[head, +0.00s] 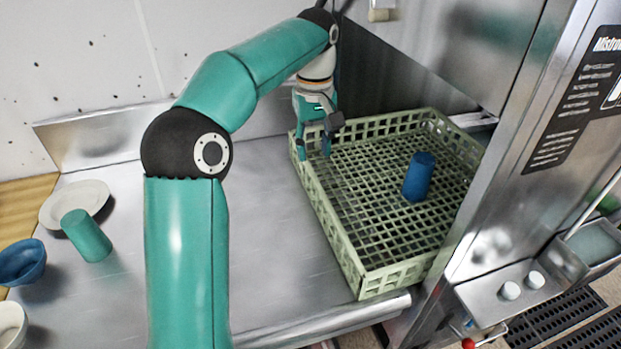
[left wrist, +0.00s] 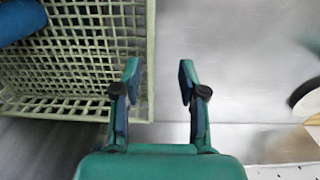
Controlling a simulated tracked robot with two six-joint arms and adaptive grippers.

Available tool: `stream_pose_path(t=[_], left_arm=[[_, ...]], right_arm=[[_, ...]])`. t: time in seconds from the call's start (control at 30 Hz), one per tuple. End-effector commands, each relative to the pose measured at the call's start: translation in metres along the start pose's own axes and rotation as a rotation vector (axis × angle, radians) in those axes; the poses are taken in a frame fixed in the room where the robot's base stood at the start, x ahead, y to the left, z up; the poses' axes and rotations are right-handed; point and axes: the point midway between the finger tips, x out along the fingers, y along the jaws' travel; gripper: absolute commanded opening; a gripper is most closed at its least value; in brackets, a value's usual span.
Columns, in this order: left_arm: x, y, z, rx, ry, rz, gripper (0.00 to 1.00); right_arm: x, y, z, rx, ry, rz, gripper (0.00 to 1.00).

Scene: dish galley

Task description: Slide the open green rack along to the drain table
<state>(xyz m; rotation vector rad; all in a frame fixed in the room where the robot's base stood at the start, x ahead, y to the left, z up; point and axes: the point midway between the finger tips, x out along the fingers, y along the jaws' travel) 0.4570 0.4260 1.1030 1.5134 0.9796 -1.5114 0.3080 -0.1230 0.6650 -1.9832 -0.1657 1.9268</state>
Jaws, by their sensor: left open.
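The open green rack (head: 362,276) is a pale green lattice basket at the right end of the steel table, beside and partly under the steel machine. A blue cup (head: 419,177) stands in it. My left gripper (head: 315,152) is open at the rack's far left corner. In the left wrist view, the rack's rim (left wrist: 151,60) lies between the spread fingers (left wrist: 157,82), one finger over the rack and one outside. Whether either finger touches it I cannot tell. The bare steel drain table (head: 275,240) extends left of the rack. My right gripper is not in view.
A teal cup (head: 87,236), a white plate (head: 90,197), a blue bowl (head: 20,263) and a white bowl (head: 10,325) are at the left. The steel machine post (head: 500,170) stands close on the rack's right. The table between is clear beneath my arm.

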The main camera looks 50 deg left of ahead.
Motion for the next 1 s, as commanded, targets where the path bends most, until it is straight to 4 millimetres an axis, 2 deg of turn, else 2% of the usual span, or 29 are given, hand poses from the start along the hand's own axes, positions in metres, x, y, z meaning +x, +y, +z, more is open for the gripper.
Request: stream_pose_path(t=[0.03,0.2,0.6,0.8,1.0], left_arm=[[0.011,-0.001,0.000,0.000,-0.002,-0.002,0.42],[0.043,-0.001,0.000,0.001,-0.002,-0.001,0.42],[0.118,-0.001,-0.001,0.000,-0.002,-0.002,0.42],[0.141,-0.002,-0.002,0.000,-0.002,-0.001,0.42],[0.148,-0.002,-0.002,-0.001,0.000,0.001,0.42]], right_arm=[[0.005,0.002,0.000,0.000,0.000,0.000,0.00],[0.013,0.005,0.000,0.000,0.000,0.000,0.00],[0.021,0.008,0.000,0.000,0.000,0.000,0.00],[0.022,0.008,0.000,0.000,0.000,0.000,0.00],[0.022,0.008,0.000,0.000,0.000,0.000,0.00]])
